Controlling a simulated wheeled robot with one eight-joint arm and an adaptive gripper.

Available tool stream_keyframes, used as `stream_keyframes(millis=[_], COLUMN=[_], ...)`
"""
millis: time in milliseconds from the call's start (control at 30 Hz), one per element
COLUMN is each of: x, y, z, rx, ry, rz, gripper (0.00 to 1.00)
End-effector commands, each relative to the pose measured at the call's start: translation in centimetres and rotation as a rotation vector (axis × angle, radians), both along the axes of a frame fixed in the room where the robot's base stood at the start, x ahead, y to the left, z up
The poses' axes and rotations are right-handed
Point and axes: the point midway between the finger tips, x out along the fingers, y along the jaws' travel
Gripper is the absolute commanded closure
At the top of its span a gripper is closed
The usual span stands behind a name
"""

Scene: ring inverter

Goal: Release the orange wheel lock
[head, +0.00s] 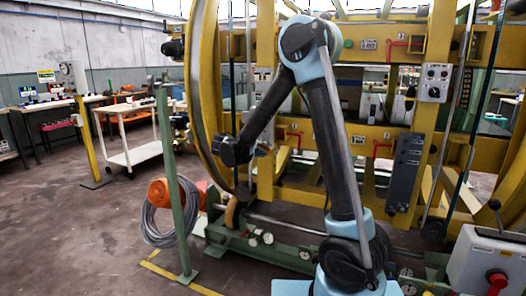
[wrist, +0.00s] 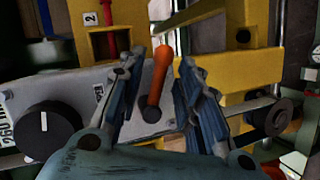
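In the wrist view an orange-handled lever (wrist: 160,70), which looks like the wheel lock, stands nearly upright and leans slightly right on a grey plate (wrist: 82,88). Its dark lower end sits on a pivot on that plate. My gripper (wrist: 161,63) is open, with one blue-grey finger on each side of the lever. A gap shows between the lever and each finger, so it is not clamped. In the head view my gripper (head: 262,149) is at the left part of the yellow ring frame (head: 202,80); I cannot make out the lever there.
A black knob (wrist: 45,130) is on the plate left of my gripper. A red handle marked 2 (wrist: 106,38) is above it. A dark roller (wrist: 272,117) is to the right. In the head view, a green post (head: 171,180) with a coiled cable (head: 160,230) stands left of my arm.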

Motion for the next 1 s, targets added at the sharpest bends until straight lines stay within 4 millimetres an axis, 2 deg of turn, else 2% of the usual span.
stream_keyframes(millis=[367,800,1000], x=[-0.6,-6.5,-8.4], y=[0.5,5.1,6.5], z=[0.3,2.5,3.2], rx=[0.0,0.0,0.0], ry=[0.0,0.001,0.001], rz=[0.001,0.002,0.001], gripper=[0.68,0.68,0.68])
